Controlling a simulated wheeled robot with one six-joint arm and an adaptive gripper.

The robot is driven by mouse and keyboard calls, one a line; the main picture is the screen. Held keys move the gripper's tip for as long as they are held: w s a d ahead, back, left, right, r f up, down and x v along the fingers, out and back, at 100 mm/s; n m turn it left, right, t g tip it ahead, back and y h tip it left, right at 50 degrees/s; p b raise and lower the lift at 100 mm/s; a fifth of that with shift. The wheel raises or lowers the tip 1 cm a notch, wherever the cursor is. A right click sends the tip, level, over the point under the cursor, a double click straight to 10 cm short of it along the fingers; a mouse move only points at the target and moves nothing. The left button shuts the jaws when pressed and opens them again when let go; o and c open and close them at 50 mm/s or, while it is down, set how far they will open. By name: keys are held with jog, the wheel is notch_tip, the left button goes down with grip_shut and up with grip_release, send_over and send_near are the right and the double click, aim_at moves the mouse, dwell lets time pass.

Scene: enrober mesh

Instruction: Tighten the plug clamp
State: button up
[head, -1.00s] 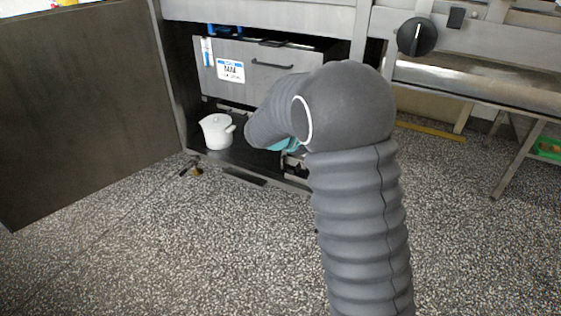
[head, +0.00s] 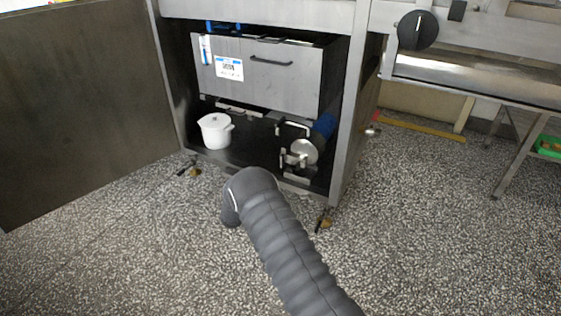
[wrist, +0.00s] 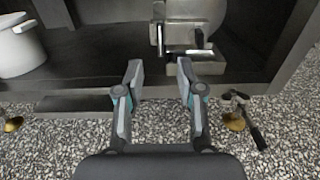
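The plug (head: 304,151) is a round metal disc at the end of a pipe, low in the open cabinet at the right, in the head view. A metal clamp (head: 291,160) with a handle sits at its front. In the wrist view the clamp hardware (wrist: 199,48) shows at the top, above a small metal tray (wrist: 196,66). My gripper (wrist: 160,75) is open and empty, its two fingers apart, short of the clamp and touching nothing visible. In the head view my arm hides the gripper.
A white pot (head: 215,131) stands on the cabinet floor at the left; it also shows in the wrist view (wrist: 18,46). A grey drawer (head: 258,78) hangs above. The cabinet door (head: 85,110) stands open at left. Cabinet feet rise from the speckled floor (head: 130,260).

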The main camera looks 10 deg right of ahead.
aim_at(281, 158)
jog(key=b+x, duration=0.1)
jog(key=x, duration=1.2)
jog(key=shift+w+d, duration=0.25)
jog(key=shift+w, duration=0.05)
jog(key=shift+c, duration=0.2)
grip_shut()
